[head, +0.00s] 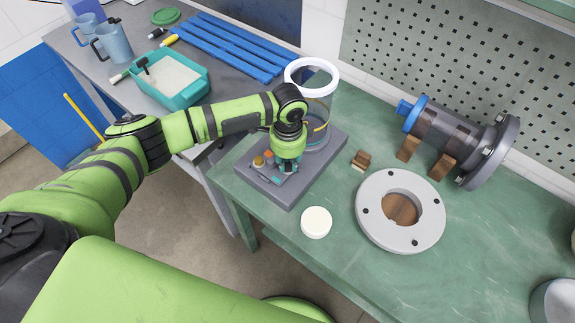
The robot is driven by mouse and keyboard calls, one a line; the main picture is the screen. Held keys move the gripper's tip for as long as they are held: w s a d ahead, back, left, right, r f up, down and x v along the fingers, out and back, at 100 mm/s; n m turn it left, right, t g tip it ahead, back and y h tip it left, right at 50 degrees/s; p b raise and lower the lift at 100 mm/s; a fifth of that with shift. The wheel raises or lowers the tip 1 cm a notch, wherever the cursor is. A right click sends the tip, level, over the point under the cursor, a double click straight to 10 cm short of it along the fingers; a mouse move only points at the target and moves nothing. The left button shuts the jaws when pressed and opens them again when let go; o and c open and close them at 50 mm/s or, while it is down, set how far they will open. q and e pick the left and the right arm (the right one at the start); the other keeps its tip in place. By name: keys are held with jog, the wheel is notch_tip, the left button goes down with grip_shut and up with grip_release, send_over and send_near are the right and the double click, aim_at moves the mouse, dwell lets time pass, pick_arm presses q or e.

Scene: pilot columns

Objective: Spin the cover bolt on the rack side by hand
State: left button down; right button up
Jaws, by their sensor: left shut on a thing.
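My left gripper (285,170) points down over the grey base plate (297,192), just in front of the clear column (318,108) with a white top ring. Its fingers are shut on a small part low at the base, which I take to be the cover bolt; the gripper hides most of it. Small orange and yellow-brown knobs (259,161) stand beside the fingers on the left. My right gripper is not in view.
A clear horizontal cylinder (445,135) with a grey flange lies on wooden blocks at the right. A grey flange ring (372,215), a white round cap (316,222) and a small wooden block (361,159) lie on the green bench. A teal tray (200,93) and blue bars (225,45) are on the grey table.

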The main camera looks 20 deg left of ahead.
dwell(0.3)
pick_arm(q)
jog(key=shift+m, duration=1)
jog(key=shift+f+m+p, duration=0.1)
jog(key=shift+m+p, duration=0.25)
jog(key=shift+m, duration=1.05)
jog(key=shift+s+m, duration=0.1)
jog(key=shift+m, duration=0.7)
jog(key=m, duration=0.3)
